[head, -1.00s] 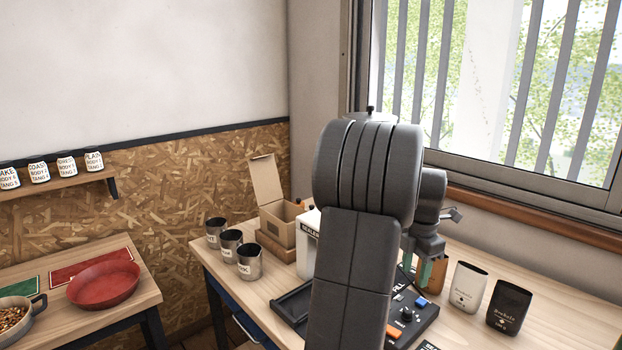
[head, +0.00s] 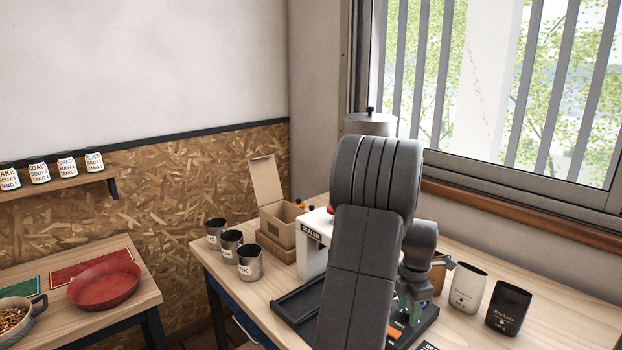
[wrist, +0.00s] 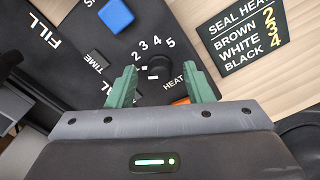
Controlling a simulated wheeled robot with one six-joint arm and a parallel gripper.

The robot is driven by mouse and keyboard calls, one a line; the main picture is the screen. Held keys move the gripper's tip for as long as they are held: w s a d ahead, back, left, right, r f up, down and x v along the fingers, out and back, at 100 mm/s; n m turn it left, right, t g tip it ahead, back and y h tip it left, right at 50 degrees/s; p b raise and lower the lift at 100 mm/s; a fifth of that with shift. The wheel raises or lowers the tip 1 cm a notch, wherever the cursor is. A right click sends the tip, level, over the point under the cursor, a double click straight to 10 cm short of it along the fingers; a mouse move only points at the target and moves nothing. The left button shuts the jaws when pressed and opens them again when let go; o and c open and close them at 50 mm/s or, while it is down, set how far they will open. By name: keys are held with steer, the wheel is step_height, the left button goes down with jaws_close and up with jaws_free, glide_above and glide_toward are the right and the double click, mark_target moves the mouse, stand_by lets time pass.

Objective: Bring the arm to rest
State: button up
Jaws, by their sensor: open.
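My arm stands in the middle of the head view, bent at the elbow, and hides part of the bench behind it. My gripper (wrist: 160,88) shows in the wrist view with its two green fingers apart and nothing between them. It is over the black control panel (wrist: 60,75), with the heat dial (wrist: 158,68) just beyond the fingertips. In the head view the gripper (head: 409,306) is low over the panel and partly hidden by my arm. Whether a finger touches the panel cannot be told.
A white sealer (head: 312,256) stands left of my arm. Metal cups (head: 249,263) and a cardboard box (head: 277,215) are farther left. A white bag (head: 467,289) and a black bag (head: 508,306) stand close on the right. A seal heat card (wrist: 240,35) lies beside the panel.

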steer(key=m, duration=0.9)
steer(key=shift+m, duration=0.3)
steer(key=m, duration=0.4)
steer(key=shift+m, duration=0.4)
steer(key=shift+m+b, duration=0.3)
steer(key=shift+m, duration=1.6)
